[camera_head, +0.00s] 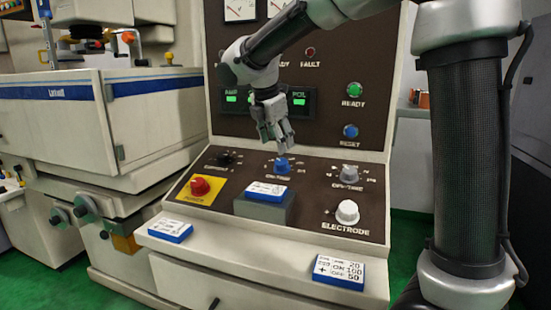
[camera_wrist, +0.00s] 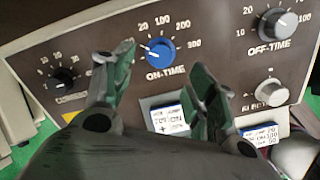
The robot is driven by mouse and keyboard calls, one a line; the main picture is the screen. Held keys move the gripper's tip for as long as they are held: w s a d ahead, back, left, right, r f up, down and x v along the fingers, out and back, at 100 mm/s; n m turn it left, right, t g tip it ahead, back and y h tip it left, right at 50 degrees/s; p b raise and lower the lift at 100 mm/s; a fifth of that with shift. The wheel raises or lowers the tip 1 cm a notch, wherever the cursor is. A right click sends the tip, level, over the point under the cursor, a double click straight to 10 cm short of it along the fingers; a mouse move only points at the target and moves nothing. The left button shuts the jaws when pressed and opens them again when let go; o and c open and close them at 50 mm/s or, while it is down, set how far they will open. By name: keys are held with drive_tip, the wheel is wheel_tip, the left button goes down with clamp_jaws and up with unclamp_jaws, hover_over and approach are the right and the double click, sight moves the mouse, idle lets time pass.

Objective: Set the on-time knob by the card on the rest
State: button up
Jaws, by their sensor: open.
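The blue on-time knob (camera_head: 282,165) sits on the sloped panel; it also shows in the wrist view (camera_wrist: 160,52), with a scale up to 300 around it. A pale mark seems to lie at its left side; the exact setting is unclear. My gripper (camera_head: 277,148) is just above the knob, fingers apart. In the wrist view my gripper (camera_wrist: 163,62) has a finger on either side of the knob, with nothing held. The blue-edged card (camera_head: 266,190) lies on the grey rest (camera_head: 264,208); in the wrist view the card (camera_wrist: 170,118) shows "ON", its figures too small to read surely.
Nearby are the off-time knob (camera_head: 348,174), white electrode knob (camera_head: 347,212), black current knob (camera_head: 227,159) and red power button (camera_head: 200,186). Other cards lie on the front ledge, left (camera_head: 170,230) and right (camera_head: 339,271); the right one reads about 20, ON 100, OFF 50.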

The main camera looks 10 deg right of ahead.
sight(281, 161)
drive_tip(key=shift+n, duration=0.5)
drive_tip(key=x, duration=0.8)
drive_tip(key=shift+s, duration=0.1)
drive_tip(key=shift+r, duration=0.1)
drive_tip(key=c, duration=1)
